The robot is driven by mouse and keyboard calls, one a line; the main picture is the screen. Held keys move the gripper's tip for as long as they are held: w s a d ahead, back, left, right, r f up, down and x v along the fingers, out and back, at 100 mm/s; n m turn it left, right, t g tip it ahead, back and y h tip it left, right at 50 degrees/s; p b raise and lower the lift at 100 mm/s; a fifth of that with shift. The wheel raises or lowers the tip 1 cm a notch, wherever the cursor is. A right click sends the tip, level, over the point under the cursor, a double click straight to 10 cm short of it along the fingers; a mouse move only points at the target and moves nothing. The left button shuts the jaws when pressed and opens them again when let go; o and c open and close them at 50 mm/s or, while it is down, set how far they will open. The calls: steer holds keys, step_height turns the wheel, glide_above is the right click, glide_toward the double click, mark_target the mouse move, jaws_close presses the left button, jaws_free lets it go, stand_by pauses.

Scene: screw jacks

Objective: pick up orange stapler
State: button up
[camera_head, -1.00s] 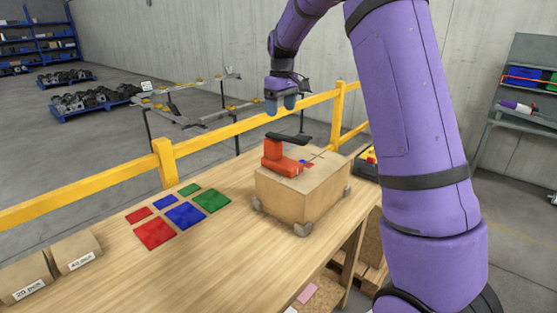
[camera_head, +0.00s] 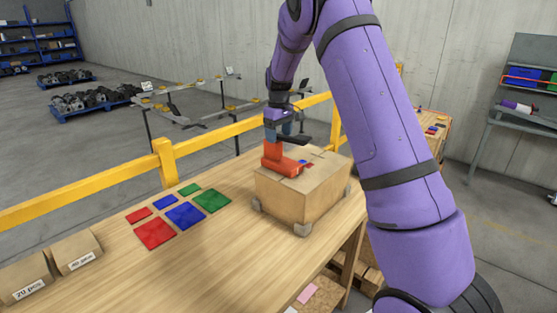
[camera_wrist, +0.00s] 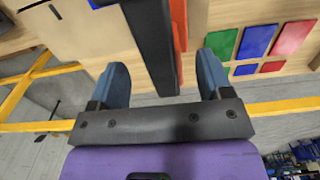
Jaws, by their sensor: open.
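The orange stapler (camera_head: 280,159) has an orange body and a black top arm, and it sits on top of a cardboard box (camera_head: 300,190). In the wrist view its black arm (camera_wrist: 152,40) lies between my two blue fingers, with a strip of orange (camera_wrist: 179,22) beside it. My gripper (camera_head: 280,128) is just above and around the stapler's upper part. The fingers are open, with a gap visible on each side of the black arm. In the head view my gripper hides part of the stapler's top.
The box stands on a wooden table (camera_head: 185,255) with red, blue and green squares (camera_head: 185,216) to its left. Two small cartons (camera_head: 75,250) are at the left front. A yellow rail (camera_head: 90,197) runs behind the table.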

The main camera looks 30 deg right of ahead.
mark_target(279, 143)
step_height(279, 143, down, 4)
steer(key=shift+a, duration=0.15)
jaws_close()
